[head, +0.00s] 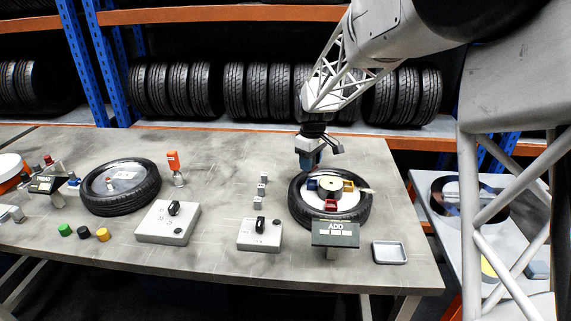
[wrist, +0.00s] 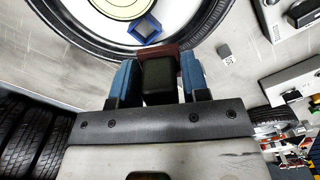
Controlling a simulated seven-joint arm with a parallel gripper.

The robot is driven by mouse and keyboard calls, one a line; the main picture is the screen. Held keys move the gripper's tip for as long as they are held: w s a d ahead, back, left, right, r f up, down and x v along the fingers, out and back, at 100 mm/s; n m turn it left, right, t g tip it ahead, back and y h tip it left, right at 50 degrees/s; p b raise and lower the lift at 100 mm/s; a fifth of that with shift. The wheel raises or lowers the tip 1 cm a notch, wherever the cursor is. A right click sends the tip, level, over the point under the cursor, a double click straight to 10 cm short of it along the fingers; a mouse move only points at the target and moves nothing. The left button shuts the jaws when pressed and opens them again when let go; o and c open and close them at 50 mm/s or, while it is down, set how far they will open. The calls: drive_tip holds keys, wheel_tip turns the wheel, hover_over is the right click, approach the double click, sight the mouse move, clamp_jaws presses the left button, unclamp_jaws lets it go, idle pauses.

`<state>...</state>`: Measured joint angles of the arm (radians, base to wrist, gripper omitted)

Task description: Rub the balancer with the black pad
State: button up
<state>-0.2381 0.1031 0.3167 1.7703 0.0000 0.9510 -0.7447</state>
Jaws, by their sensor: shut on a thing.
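My gripper (head: 311,165) is over the left rim of the right-hand tyre (head: 345,218) in the head view. In the wrist view its two blue fingers (wrist: 157,82) are shut on a black block, which looks like the black pad (wrist: 158,80). A dark red strip (wrist: 158,50) shows at the pad's far end; I cannot tell whether it belongs to it. What looks like the balancer is the white disc (head: 318,198) inside this tyre, bearing small blue, red and yellow trays around a dark round hub (head: 330,184). I cannot tell whether the pad touches anything.
An ADD sign (head: 335,233) and a grey tray (head: 390,252) stand in front of the tyre. Small grey cubes (head: 260,191) and two switch boxes (head: 260,236) (head: 168,222) are to its left.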

drive_tip(key=s+d+r+m, duration=0.1)
drive_tip(key=d+m, duration=0.2)
drive_tip(key=d, duration=1.2)
drive_tip(key=shift+s+r, duration=0.15)
drive_tip(key=shift+r, duration=0.2)
drive_tip(key=shift+f, duration=3.5)
drive_tip(key=shift+d+f, duration=0.6)
drive_tip(key=shift+d, duration=0.05)
drive_tip(key=shift+c, duration=0.3)
drive_tip(key=shift+d, duration=2.85)
drive_tip(key=shift+a, duration=3.6)
wheel_tip(320, 180, up, 8)
drive_tip(key=shift+r, duration=0.15)
